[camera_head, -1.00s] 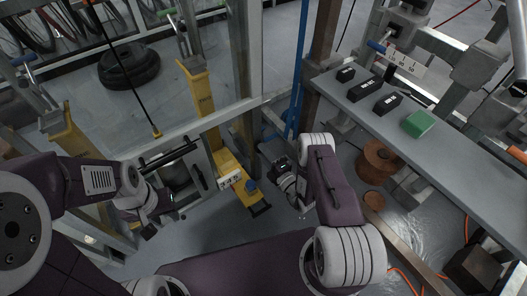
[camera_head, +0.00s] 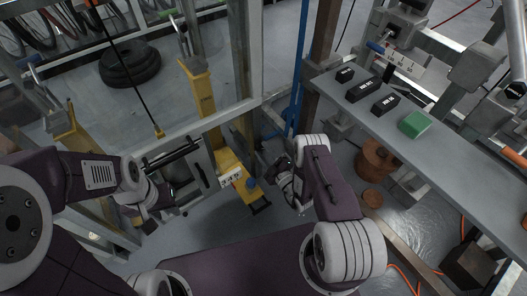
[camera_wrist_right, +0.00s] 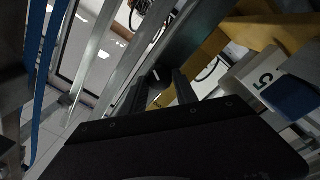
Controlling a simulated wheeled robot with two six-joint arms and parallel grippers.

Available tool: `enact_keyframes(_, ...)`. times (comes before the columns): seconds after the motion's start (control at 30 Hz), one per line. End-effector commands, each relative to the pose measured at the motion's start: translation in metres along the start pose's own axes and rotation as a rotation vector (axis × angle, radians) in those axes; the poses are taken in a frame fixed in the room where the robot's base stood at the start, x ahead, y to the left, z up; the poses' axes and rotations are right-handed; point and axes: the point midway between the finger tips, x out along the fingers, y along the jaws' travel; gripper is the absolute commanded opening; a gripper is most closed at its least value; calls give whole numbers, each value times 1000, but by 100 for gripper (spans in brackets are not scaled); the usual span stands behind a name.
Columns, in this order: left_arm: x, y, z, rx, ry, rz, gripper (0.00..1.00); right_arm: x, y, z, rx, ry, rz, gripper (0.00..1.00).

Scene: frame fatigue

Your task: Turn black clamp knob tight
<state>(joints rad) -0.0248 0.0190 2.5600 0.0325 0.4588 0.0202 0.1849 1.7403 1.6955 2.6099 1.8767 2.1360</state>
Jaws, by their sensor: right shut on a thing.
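The black clamp knob (camera_wrist_right: 157,79) shows in the right wrist view as a small dark round piece between my two dark fingers. My right gripper (camera_wrist_right: 158,92) is shut on it. In the head view my right gripper (camera_head: 281,163) is small and dark, beside the steel upright at the middle, and the knob cannot be made out there. My left gripper (camera_head: 148,222) hangs at the lower left, near a grey frame part, apart from the knob. Its fingers are too small and dark to tell whether they are open.
A blue upright (camera_head: 299,70) is close behind. A grey bench (camera_head: 440,160) at the right holds black blocks (camera_head: 363,89) and a green block (camera_head: 415,124).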

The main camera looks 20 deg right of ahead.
Motion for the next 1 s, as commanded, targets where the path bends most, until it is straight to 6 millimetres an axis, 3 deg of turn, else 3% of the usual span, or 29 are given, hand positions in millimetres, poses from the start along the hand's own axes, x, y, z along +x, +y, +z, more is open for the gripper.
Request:
enact_keyframes(0.53,0,0,0,0,0,0,36,0,0,0,24,-3,-1,0)
enact_keyframes(0.57,0,0,0,0,0,0,36,0,0,0,24,-3,-1,38)
enact_keyframes(0.63,0,0,0,0,0,0,36,0,0,0,24,-3,-1,57)
enact_keyframes(1.0,-7,0,-1,0,0,0,36,-7,2,0,24,-5,-1,57)
